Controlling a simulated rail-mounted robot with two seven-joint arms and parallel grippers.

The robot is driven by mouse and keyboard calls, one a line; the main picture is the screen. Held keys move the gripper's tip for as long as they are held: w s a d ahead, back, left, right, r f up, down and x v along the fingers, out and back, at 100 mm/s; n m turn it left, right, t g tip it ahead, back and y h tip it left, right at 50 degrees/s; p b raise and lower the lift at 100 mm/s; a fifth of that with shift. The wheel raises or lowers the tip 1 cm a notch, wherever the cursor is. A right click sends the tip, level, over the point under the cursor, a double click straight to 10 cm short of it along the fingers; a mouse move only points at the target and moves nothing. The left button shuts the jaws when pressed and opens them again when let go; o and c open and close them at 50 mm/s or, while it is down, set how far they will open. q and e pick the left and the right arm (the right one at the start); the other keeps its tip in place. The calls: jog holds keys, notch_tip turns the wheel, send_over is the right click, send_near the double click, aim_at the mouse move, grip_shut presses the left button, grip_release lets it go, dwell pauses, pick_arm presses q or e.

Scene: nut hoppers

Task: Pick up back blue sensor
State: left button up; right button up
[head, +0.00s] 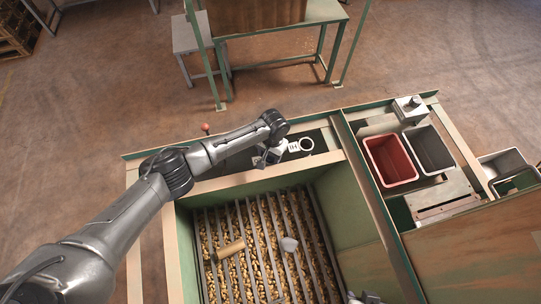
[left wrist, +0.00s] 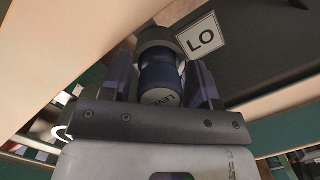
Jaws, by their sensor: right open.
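A dark blue sensor (left wrist: 158,78) with a pale end cap lettered "LEVE…" shows in the left wrist view, under a grey collar. My left gripper (left wrist: 162,88) has one finger on each side of it. I cannot tell whether the fingers press on it. In the head view, my left gripper (head: 266,158) is at the back rim of the hopper, pointing down, and the arm mostly hides the sensor there. My right gripper (head: 364,298) shows only as a small part at the bottom edge, open.
The hopper's grate (head: 250,215) lies over nuts, with a tan cylinder (head: 231,249) and a pale piece (head: 289,244) on it. A white ring-ended part (head: 305,144) is near my left gripper. A "LO" label (left wrist: 201,38) is close by. Red (head: 391,160) and dark (head: 429,149) bins stand right.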

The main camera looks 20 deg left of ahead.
pick_arm(q)
jog(key=c, duration=0.8)
jog(key=shift+o, duration=0.2)
jog(key=shift+r, duration=0.1)
